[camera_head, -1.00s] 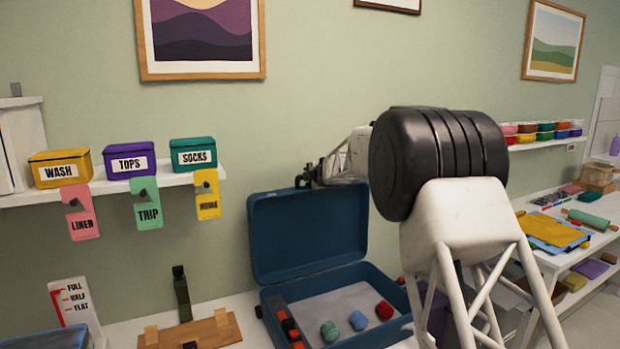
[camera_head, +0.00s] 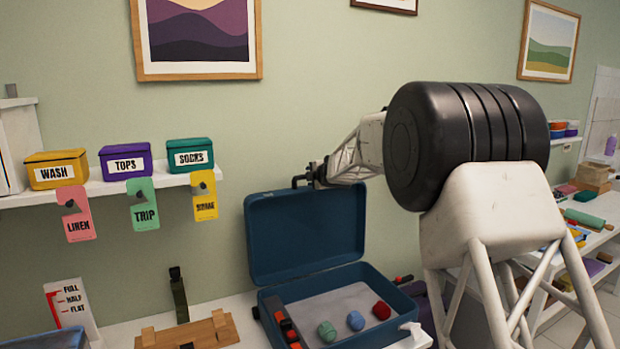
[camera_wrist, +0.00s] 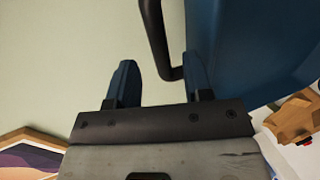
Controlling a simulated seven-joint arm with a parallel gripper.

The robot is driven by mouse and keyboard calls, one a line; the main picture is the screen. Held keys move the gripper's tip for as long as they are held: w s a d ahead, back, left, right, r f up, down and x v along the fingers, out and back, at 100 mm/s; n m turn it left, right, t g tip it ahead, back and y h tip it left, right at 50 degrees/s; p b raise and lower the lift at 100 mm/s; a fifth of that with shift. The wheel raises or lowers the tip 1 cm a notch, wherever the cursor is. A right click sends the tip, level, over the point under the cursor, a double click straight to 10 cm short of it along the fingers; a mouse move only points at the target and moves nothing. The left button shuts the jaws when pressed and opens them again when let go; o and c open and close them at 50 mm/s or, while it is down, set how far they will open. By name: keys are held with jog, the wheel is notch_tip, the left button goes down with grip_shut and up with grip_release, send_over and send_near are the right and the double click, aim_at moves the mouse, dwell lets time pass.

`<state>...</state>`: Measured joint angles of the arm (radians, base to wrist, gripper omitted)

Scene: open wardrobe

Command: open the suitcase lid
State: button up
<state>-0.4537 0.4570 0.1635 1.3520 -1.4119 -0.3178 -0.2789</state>
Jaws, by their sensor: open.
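The blue suitcase (camera_head: 395,300) stands on the white surface with its lid (camera_head: 305,238) raised about upright, its inside facing me. Rolled green, blue and red items lie inside. In the wrist view the lid (camera_wrist: 255,45) fills the upper right, and its dark handle (camera_wrist: 155,40) reaches down between my two fingertips. My gripper (camera_wrist: 160,85) is open, with a finger on each side of the handle and a gap on the left.
A shelf (camera_head: 110,188) with yellow, purple and teal boxes and hanging tags is on the left wall. A side table (camera_head: 590,235) is at the right. Wall space above the lid is clear.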

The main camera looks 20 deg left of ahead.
jog(key=shift+v, duration=1.15)
jog(key=s+d+r+m+t+h, duration=0.1)
jog(key=s+d+r+m+h, duration=0.3)
jog(key=d, duration=0.7)
jog(key=s+d+r+m+h, duration=0.1)
jog(key=s+d+m, duration=0.4)
jog(key=d, duration=0.5)
jog(key=s+d+r+m+t+h, duration=0.1)
jog(key=s+d+r+m+h, duration=0.4)
jog(key=d, duration=0.6)
jog(key=s+d+f+m+g+h, duration=0.1)
jog(key=s+d+f+m, duration=0.1)
jog(key=s+d, duration=0.6)
jog(key=s+d+f+m+g, duration=0.25)
jog(key=s+d, duration=0.35)
jog(key=s, duration=0.5)
jog(key=s+d+f+m+g, duration=0.2)
jog(key=s+f+m, duration=0.1)
jog(key=s, duration=0.9)
jog(key=s+d+f+m+g, duration=0.2)
jog(key=s+f, duration=0.4)
jog(key=s, duration=0.5)
jog(key=s+d+f+m+g+y, duration=0.1)
jog(key=s+f, duration=0.4)
jog(key=s, duration=0.7)
jog(key=d+m+g, duration=0.1)
jog(key=d+m, duration=0.1)
jog(key=shift+s+d+m, duration=0.3)
jog(key=shift+s+m, duration=0.05)
jog(key=shift+s, duration=0.05)
